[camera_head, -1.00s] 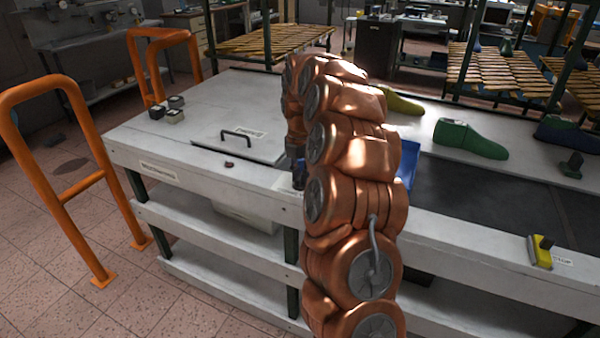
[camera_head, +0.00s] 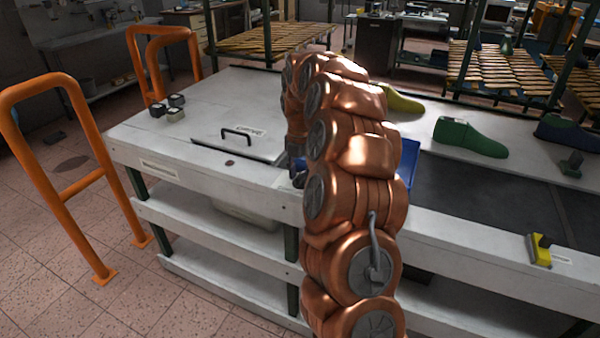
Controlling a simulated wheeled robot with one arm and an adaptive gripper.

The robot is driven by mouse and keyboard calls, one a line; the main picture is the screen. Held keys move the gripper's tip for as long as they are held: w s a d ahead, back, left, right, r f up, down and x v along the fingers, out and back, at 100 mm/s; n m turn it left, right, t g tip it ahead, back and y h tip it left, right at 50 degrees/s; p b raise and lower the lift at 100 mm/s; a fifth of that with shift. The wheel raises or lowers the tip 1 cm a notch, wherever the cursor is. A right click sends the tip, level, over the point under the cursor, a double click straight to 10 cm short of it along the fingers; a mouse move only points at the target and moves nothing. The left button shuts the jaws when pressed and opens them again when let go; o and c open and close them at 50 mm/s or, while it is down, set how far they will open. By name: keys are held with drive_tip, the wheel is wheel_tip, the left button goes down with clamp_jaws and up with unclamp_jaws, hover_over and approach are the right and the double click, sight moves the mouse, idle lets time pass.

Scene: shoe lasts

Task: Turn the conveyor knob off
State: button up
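A yellow box with a dark top part (camera_head: 540,250) sits on the front edge of the bench at the right, beside a small label; it looks like the conveyor control, but its knob setting is too small to read. The dark conveyor belt (camera_head: 470,200) runs along the bench to its left and behind it. My gripper (camera_head: 297,178) is low over the bench's middle, far left of the yellow box. My copper-coloured arm hides most of it, so its fingers cannot be made out.
A blue bin (camera_head: 409,165) is partly hidden behind my arm. Green (camera_head: 470,137) and yellow (camera_head: 402,103) shoe lasts lie along the bench's back. A lid with a handle (camera_head: 238,142) and several small dark blocks (camera_head: 176,101) are at left. Orange rails (camera_head: 75,185) stand on the floor at left.

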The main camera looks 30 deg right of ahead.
sight(300, 174)
idle(0.3)
drive_tip(key=shift+r, duration=6)
